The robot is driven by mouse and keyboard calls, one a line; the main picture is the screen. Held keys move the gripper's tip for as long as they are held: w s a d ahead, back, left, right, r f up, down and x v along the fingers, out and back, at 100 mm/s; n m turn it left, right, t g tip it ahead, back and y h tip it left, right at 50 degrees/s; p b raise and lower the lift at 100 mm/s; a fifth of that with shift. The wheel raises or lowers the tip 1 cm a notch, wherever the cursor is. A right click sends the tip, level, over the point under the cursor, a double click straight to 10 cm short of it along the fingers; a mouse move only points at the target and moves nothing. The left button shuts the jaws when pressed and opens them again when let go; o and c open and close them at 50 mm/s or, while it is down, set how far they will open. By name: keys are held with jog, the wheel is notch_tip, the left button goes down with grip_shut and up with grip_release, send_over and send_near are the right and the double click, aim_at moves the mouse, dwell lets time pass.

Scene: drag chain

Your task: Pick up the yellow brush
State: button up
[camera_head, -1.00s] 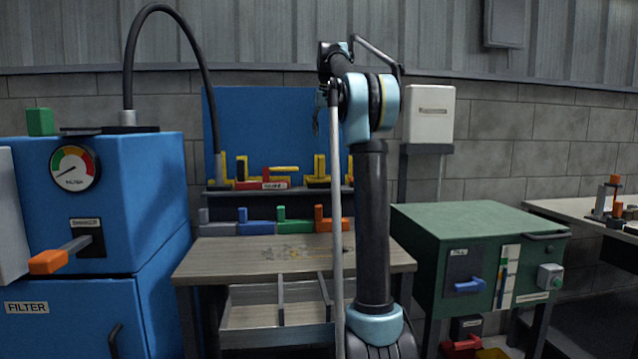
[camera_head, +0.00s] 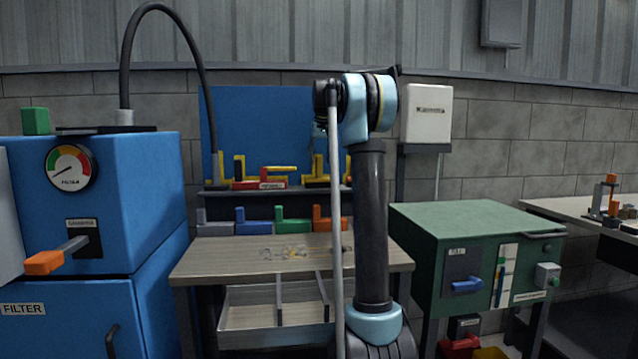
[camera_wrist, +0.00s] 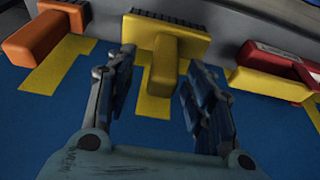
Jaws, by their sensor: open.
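The yellow brush (camera_wrist: 177,46) is in the upper middle of the wrist view, its bristles at the top edge and its handle pointing down toward me. My gripper (camera_wrist: 155,75) is open, one finger on each side of the handle, with gaps visible between fingers and handle. Whether the fingers are at the handle's depth is unclear. In the head view my gripper is hidden behind my arm. Several yellow pieces stand on the upper shelf there, but I cannot tell which one is this brush.
An orange brush (camera_wrist: 47,36) lies left of the yellow one, and a red piece (camera_wrist: 277,58) with a yellow piece lies to its right, before the blue board (camera_wrist: 60,110). The wooden table (camera_head: 225,265) below is mostly clear. A green cabinet (camera_head: 470,225) stands at right.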

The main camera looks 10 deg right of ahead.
aim_at(319, 167)
jog(key=shift+w+a+x, duration=0.1)
jog(key=shift+w+x, duration=0.1)
jog(key=shift+x, duration=1.1)
jog(key=shift+w+a+x, duration=0.1)
jog(key=shift+w+x, duration=0.1)
jog(key=shift+x, duration=1.1)
jog(key=shift+r, duration=0.2)
grip_shut()
